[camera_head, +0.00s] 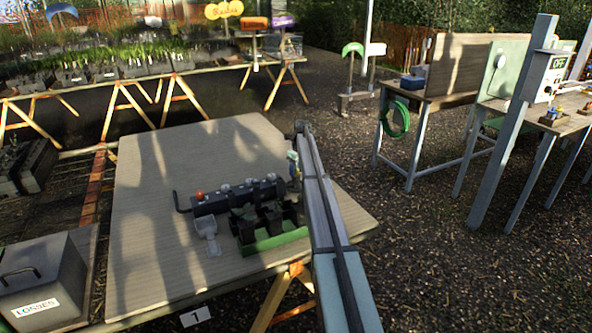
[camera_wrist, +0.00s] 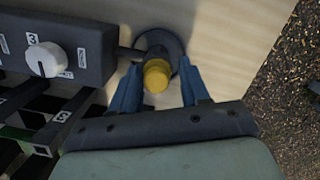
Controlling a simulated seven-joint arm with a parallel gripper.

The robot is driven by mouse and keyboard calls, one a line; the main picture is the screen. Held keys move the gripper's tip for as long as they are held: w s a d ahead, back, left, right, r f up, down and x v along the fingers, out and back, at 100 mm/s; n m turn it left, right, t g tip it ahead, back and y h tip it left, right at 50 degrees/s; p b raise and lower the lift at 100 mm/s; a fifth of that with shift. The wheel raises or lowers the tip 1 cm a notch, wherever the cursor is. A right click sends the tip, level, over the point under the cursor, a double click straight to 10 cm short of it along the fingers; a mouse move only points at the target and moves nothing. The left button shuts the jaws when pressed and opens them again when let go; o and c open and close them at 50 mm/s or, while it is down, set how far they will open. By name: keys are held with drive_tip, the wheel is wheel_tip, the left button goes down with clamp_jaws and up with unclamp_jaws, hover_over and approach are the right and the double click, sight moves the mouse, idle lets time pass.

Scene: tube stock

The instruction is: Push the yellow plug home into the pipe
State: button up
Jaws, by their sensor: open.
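The yellow plug (camera_wrist: 157,75) shows in the wrist view as a short round cap between my fingertips. Behind it is a dark round pipe fitting (camera_wrist: 171,42), joined by a short neck to the side of a dark block. How deep the plug sits in the pipe cannot be told. My gripper (camera_wrist: 160,66) is open, with one blue finger on each side of the plug. A gap shows on the right; the left finger is very close to it, and contact is unclear. In the head view my gripper (camera_head: 293,165) is at the block's right end, and the plug cannot be made out.
The dark block (camera_head: 238,196) carries several pale knobs and an orange one. In front are a green tray (camera_head: 275,241) with black pots and a pale scoop (camera_head: 207,236). The board (camera_head: 150,190) is clear at left and back; its right edge is near my arm.

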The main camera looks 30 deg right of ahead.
drive_tip(key=shift+s+a+f, duration=0.3)
drive_tip(key=shift+a+f, duration=0.15)
drive_tip(key=shift+a, duration=0.05)
drive_tip(key=shift+r, duration=0.25)
wheel_tip(320, 180, up, 14)
drive_tip(key=s+d, duration=0.1)
drive_tip(key=shift+s+d, duration=0.25)
drive_tip(key=shift+d, duration=0.05)
idle(0.3)
